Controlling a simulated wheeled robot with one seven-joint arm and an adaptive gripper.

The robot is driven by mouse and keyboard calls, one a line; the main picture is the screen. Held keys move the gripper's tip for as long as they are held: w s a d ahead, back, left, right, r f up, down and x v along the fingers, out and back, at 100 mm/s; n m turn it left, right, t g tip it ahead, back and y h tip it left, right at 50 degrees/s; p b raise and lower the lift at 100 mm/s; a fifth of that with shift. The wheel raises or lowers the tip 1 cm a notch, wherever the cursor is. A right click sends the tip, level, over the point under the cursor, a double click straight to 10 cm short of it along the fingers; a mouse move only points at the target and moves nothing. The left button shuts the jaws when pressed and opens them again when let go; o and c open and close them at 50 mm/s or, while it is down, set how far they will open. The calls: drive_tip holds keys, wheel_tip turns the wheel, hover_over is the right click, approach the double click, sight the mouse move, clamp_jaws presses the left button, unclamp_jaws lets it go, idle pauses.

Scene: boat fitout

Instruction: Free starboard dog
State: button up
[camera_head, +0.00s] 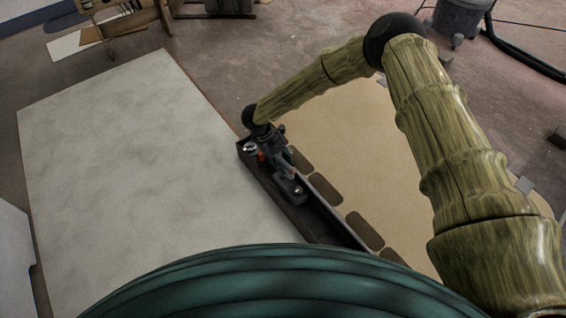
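My gripper (275,154) points down at the far end of a long dark trough or frame (318,226). Small red and green spots show around its fingers. A dark metal fitting (290,188) with a bright round top sits in the trough just below my gripper; it may be a dog, but I cannot tell whether it is the starboard one. A second bright round part (249,148) shows at the trough's far left corner, beside my gripper. The fingertips are too small and dark to show whether they are open, or whether they touch the fitting.
A large pale panel (120,160) lies left of the trough. A tan panel (375,150) with dark rounded patches (364,230) lies right of it, partly behind my arm. A wooden chair-like frame (130,25) and a grey vacuum-like bin (458,18) stand at the back. Bare floor (270,50) lies beyond.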

drive_tip(key=c, duration=0.5)
drive_tip(key=shift+o, duration=0.2)
drive_tip(key=shift+r, duration=0.1)
drive_tip(key=shift+w+p, duration=0.1)
drive_tip(key=shift+p, duration=0.35)
drive_tip(key=shift+r+m+p, duration=0.1)
drive_tip(key=shift+m+p, duration=0.2)
drive_tip(key=shift+m, duration=0.1)
drive_tip(key=shift+d+m+g, duration=0.15)
drive_tip(key=shift+m+g, duration=0.15)
drive_tip(key=shift+w, duration=0.1)
drive_tip(key=o, duration=0.9)
